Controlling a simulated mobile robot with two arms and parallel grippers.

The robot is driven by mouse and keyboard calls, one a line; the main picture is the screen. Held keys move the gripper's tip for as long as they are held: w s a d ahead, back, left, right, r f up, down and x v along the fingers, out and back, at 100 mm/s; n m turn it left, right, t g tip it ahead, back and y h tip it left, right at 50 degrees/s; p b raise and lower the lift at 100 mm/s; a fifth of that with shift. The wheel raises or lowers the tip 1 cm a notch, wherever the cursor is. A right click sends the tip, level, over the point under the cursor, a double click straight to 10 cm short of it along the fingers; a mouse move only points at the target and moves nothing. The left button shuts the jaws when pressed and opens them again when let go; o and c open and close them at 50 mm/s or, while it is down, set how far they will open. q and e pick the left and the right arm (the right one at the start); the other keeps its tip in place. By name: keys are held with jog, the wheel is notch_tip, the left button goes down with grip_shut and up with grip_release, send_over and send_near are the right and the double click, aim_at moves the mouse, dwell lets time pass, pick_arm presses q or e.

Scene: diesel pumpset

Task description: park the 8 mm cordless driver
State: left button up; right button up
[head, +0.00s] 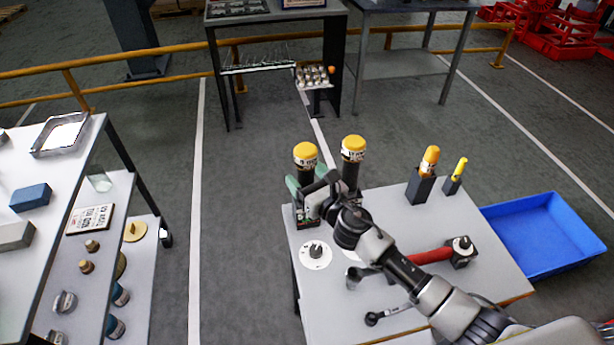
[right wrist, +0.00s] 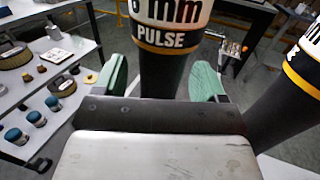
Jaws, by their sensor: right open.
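Two yellow-capped dark drivers stand upright at the table's far left corner: a left driver (head: 306,154) and a right driver (head: 353,149). My right gripper (head: 307,183) is at the left driver, its green fingers open on either side of the body. In the right wrist view, the open right gripper (right wrist: 160,84) has the dark body of this driver (right wrist: 163,62) between its fingers; the label reads "mm PULSE", with the digit partly cut off. I cannot tell whether the fingers touch it. A black base (head: 306,217) shows under the left driver. My left gripper is out of view.
The grey table (head: 405,210) also holds a white disc (head: 315,257), a red-handled tool (head: 428,256) and two yellow-topped tools in black blocks (head: 421,187). A blue bin (head: 548,232) lies right of it. A shelf unit (head: 140,270) stands left, across clear floor.

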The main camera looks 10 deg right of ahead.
jog(key=b+v, duration=0.1)
jog(key=v, duration=0.9)
jog(key=shift+s+d, duration=0.15)
jog(key=shift+s, duration=0.25)
